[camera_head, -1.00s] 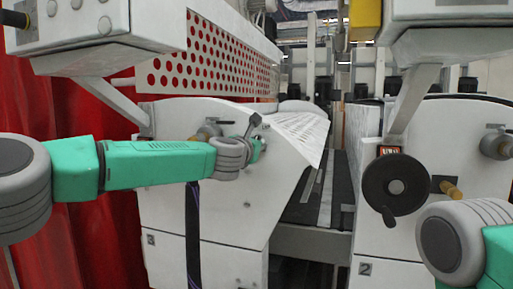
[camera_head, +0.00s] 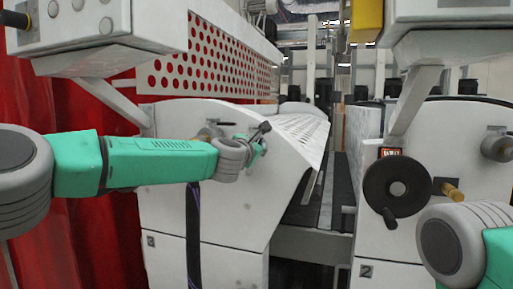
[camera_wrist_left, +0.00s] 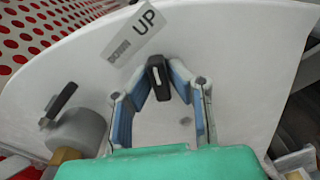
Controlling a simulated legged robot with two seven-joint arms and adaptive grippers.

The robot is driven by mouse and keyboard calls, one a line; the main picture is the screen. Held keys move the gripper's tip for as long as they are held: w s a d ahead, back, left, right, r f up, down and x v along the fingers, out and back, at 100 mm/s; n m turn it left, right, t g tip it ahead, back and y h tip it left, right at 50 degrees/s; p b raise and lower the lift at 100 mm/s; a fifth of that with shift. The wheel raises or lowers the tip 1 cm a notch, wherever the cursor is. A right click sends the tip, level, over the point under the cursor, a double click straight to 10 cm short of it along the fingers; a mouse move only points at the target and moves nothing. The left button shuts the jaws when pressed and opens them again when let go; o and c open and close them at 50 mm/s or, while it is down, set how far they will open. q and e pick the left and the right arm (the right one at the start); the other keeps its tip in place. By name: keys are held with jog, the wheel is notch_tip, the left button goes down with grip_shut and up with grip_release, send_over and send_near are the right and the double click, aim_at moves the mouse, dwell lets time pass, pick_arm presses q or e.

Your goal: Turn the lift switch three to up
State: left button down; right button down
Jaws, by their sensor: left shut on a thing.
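The lift switch (camera_wrist_left: 158,78) is a black lever with a pale slot, on the white side panel of the machine. In the left wrist view it stands between the two blue-grey fingertips of my left gripper (camera_wrist_left: 165,76), which is shut on it. My right gripper is out of view.
A grey round knob (camera_wrist_left: 80,130) with a black lever sits left of the switch in the wrist view. A black handwheel (camera_head: 396,188) is on the right-hand machine. A perforated guard (camera_head: 215,62) and an overhead control box (camera_head: 95,25) are near my left arm.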

pick_arm(q)
jog(key=shift+s+d+r, duration=0.1)
jog(key=shift+r, duration=0.3)
jog(key=c, duration=1.5)
grip_release()
jog(key=shift+c, duration=0.2)
jog(key=shift+s+d, duration=0.1)
jog(key=shift+s, duration=0.2)
jog(key=shift+w+f, duration=0.15)
jog(key=shift+f, duration=0.05)
jog(key=v, duration=1.2)
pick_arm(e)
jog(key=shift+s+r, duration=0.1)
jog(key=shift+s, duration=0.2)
pick_arm(q)
jog(key=shift+r, duration=0.1)
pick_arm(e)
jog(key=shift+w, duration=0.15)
